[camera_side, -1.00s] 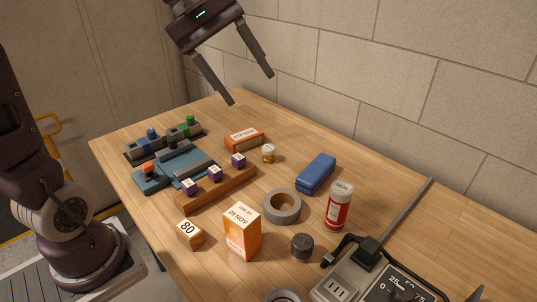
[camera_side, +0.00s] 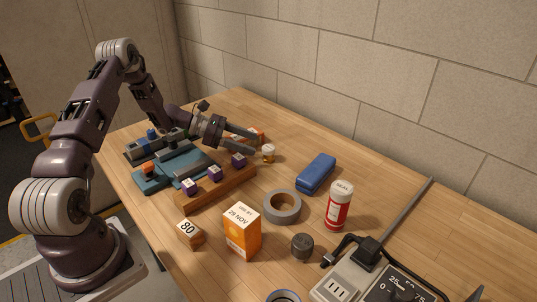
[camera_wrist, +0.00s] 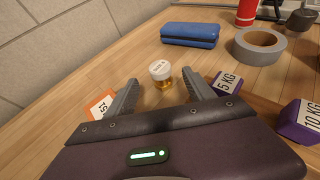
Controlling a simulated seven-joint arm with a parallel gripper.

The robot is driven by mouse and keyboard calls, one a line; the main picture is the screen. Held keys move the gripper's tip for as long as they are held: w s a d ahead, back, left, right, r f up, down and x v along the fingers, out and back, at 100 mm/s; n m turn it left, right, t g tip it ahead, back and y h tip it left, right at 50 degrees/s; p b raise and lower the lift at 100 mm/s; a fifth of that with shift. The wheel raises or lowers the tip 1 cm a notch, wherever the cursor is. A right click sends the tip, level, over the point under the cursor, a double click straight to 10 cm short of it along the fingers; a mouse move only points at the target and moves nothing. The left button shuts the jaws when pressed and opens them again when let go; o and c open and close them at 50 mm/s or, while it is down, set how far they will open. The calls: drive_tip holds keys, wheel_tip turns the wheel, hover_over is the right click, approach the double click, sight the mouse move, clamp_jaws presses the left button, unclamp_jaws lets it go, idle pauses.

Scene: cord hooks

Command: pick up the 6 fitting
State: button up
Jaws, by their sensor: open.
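A small fitting with a white top and an amber-gold body (camera_side: 268,153) stands upright on the wooden table. It is the likely 6 fitting, but I cannot read the marking on its top for certain. It also shows in the wrist view, where its white top (camera_wrist: 160,69) is just beyond and between my fingertips. My gripper (camera_side: 257,145) is open and reaches low toward it from the left in the side view. In the wrist view, my two fingers (camera_wrist: 159,80) spread to either side of it, with nothing held.
An orange box (camera_wrist: 101,105) lies beside my left finger in the wrist view. Purple blocks marked 5 KG (camera_wrist: 225,82) and 10 KG (camera_wrist: 301,121) sit on the wooden rack (camera_side: 217,188) at the other side. A blue case (camera_side: 316,173) and grey tape roll (camera_side: 283,207) lie beyond.

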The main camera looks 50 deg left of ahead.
sight(268, 151)
drive_tip(key=x, duration=0.7)
drive_tip(key=shift+f, duration=0.4)
clamp_jaws()
